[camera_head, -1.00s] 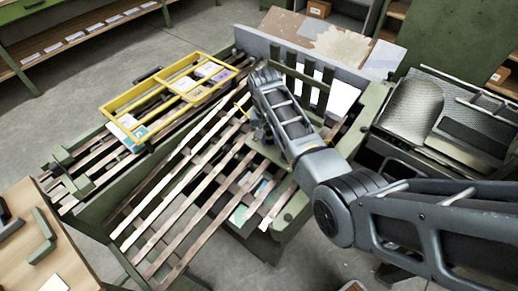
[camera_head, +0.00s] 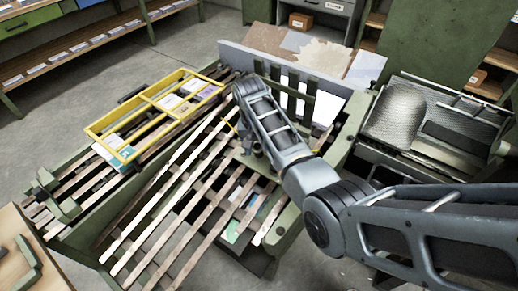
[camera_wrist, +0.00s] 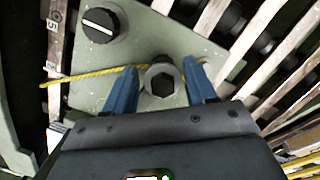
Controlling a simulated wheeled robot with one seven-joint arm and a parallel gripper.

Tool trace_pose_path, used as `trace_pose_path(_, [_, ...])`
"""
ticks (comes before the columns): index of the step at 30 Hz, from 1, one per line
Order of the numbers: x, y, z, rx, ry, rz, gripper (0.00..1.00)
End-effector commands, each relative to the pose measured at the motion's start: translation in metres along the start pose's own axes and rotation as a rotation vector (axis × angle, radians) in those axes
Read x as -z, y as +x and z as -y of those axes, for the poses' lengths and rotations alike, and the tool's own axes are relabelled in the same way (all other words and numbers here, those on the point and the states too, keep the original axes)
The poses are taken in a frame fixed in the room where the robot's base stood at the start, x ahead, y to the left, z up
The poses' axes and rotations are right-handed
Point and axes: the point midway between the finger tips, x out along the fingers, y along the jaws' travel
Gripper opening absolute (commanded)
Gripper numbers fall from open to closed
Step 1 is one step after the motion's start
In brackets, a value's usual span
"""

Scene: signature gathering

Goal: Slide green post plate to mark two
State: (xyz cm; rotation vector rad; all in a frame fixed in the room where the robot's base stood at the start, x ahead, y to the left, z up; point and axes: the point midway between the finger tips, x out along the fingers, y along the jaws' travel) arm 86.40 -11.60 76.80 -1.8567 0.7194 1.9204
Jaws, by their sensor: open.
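The pale green plate (camera_wrist: 120,58) lies below my gripper in the wrist view. A dark hexagonal post (camera_wrist: 161,76) stands up from it. My gripper (camera_wrist: 160,88) is open, with one blue finger on each side of the post and a small gap at each side. A black knob (camera_wrist: 99,24) with a white line sits on the plate at upper left. A yellow cord or pointer (camera_wrist: 85,74) runs left across the plate toward a pale scale strip (camera_wrist: 54,95) with markings, one reading like 5. In the head view my arm mostly hides the plate and fingers.
Wooden slats (camera_head: 165,195) cross the green machine frame around the plate. A yellow frame (camera_head: 125,157) with papers lies at left. A wooden tabletop (camera_head: 15,255) is at lower left.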

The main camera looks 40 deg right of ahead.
Motion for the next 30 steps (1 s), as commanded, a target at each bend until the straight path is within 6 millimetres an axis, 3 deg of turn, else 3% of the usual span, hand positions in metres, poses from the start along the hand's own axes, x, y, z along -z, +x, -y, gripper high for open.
trace_pose_path(6, [0.001,-0.038,0.0,0.002,0.0,-0.004,0.56])
trace_pose_path(12, [0.001,-0.06,0.0,0.001,0.001,-0.002,0.56])
trace_pose_path(30, [0.001,-0.065,-0.001,0.0,0.001,-0.001,0.56])
